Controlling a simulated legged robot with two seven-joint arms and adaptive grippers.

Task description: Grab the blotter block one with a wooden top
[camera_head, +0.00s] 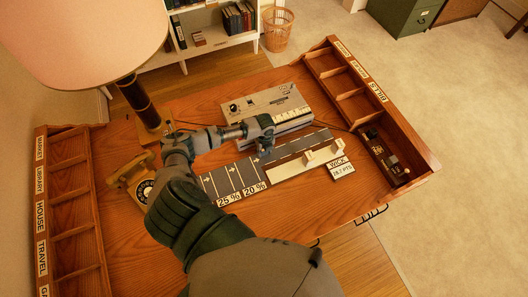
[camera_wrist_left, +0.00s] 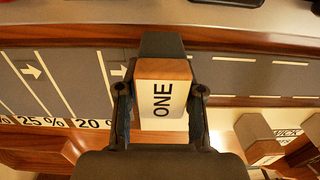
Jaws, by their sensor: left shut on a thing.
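The blotter block one (camera_wrist_left: 161,100) shows in the left wrist view with a wooden face, a white face marked "ONE" and a dark part at its far end. My left gripper (camera_wrist_left: 158,112) is shut on it, one finger on each side. In the head view my left gripper (camera_head: 261,138) is over the middle of the desk, between the grey lane strips and the beige machine. The block is too small and covered to make out there. I cannot tell whether it still touches the surface below. My right gripper is not in view.
The beige machine (camera_head: 267,106) stands behind. A telephone (camera_head: 144,188) and lamp (camera_head: 138,103) are left. Labelled compartments (camera_head: 70,215) line both desk sides. The front right desktop is clear.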

